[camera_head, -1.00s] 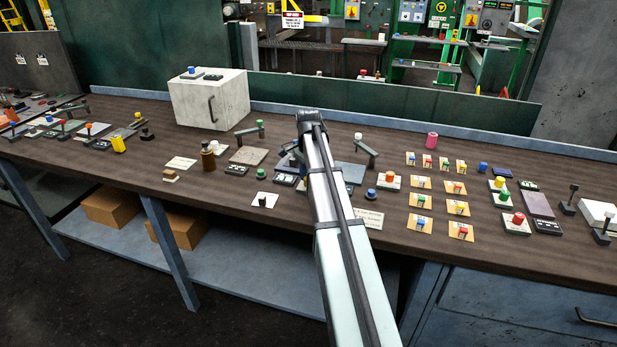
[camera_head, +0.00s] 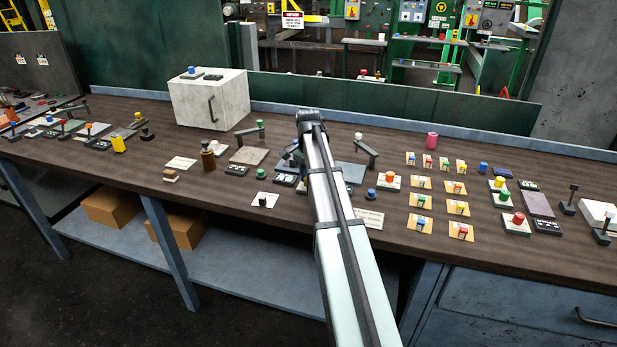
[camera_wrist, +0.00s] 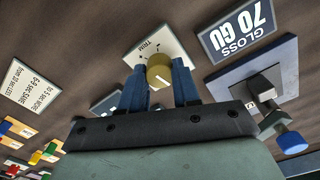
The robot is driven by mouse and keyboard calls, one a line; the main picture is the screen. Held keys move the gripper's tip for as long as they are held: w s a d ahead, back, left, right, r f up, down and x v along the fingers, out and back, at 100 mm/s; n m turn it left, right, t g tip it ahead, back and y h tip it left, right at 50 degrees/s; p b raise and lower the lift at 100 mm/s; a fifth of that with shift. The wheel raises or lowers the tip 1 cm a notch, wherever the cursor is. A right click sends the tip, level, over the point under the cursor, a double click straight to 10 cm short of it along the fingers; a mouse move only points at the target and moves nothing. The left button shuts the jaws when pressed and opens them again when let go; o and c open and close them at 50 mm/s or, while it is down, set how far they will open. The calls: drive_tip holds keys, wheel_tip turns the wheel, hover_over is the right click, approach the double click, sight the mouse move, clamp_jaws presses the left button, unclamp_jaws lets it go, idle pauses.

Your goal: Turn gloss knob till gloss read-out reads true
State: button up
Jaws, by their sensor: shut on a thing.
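In the wrist view a round ochre-yellow knob (camera_wrist: 159,69) with a white pointer line stands on a pale plate (camera_wrist: 139,52) marked TRIM, with tick marks around it. My gripper (camera_wrist: 159,84) is shut on this knob, one blue-grey finger on each side. The dark gloss read-out (camera_wrist: 237,31) lies to the right of the plate and shows "GLOSS 70 GU", upside down in this view. In the head view my arm hides the knob and the gripper.
A lever with a blue cap (camera_wrist: 291,142) on a grey-blue panel (camera_wrist: 236,84) stands close right of my fingers. A printed card (camera_wrist: 31,88) lies at left. In the head view, a white cabinet (camera_head: 209,99) stands behind and several small blocks on yellow cards lie right.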

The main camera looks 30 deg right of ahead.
drive_tip(key=n, duration=0.4)
drive_tip(key=shift+n, duration=0.3)
drive_tip(key=n, duration=0.4)
drive_tip(key=shift+w, duration=0.1)
drive_tip(key=n, duration=0.5)
drive_tip(key=shift+a, duration=0.1)
drive_tip(key=shift+n, duration=1.8)
drive_tip(key=o, duration=1.1)
drive_tip(key=shift+c, duration=0.2)
wheel_tip(320, 180, up, 14)
